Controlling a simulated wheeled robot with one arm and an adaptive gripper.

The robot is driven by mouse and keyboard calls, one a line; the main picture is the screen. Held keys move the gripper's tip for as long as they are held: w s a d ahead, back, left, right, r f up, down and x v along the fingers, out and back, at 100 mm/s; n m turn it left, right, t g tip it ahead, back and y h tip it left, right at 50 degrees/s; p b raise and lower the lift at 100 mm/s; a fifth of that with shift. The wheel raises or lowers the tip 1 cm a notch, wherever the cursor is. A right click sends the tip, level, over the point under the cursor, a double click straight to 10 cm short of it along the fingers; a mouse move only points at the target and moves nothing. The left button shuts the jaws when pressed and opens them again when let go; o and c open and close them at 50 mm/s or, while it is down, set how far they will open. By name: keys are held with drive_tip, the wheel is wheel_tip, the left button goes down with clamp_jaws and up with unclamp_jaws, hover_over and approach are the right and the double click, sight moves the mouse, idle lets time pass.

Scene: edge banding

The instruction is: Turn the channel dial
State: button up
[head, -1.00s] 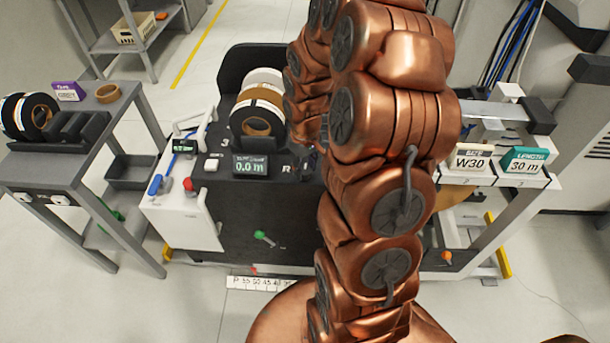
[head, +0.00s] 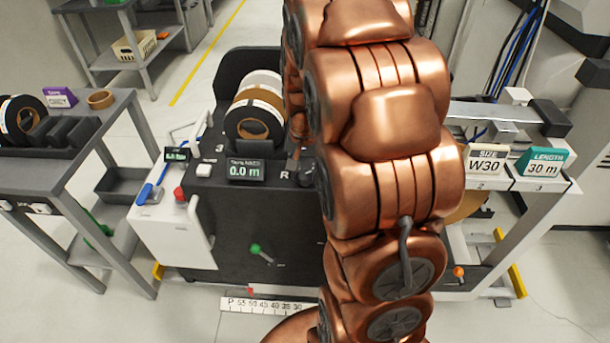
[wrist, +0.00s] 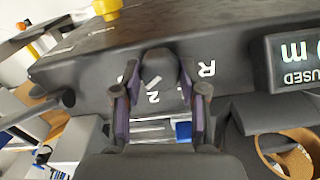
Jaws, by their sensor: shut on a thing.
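The channel dial (wrist: 158,68) is a dark rounded knob on the black machine top, seen upside down in the wrist view. My gripper (wrist: 159,72) has its two purple-lined fingers on either side of the dial and is shut on it. White marks, an R and a 2, show near the dial. The display (head: 245,170) reads 0.0 m.
A tape reel (head: 254,118) stands behind the display. A red button (head: 179,194) is at the left and a green-knobbed lever (head: 256,249) is on the front face. Size W30 (head: 486,164) and length 30 m (head: 541,164) signs stand at right. A grey cart (head: 60,190) is at left.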

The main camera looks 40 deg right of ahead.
sight(305, 174)
drive_tip(key=shift+f+m+b, duration=0.1)
drive_tip(key=shift+m+b, duration=0.2)
drive_tip(key=shift+m, duration=0.9)
drive_tip(key=o, duration=1.2)
drive_tip(key=shift+c, duration=0.2)
wheel_tip(305, 174, up, 12)
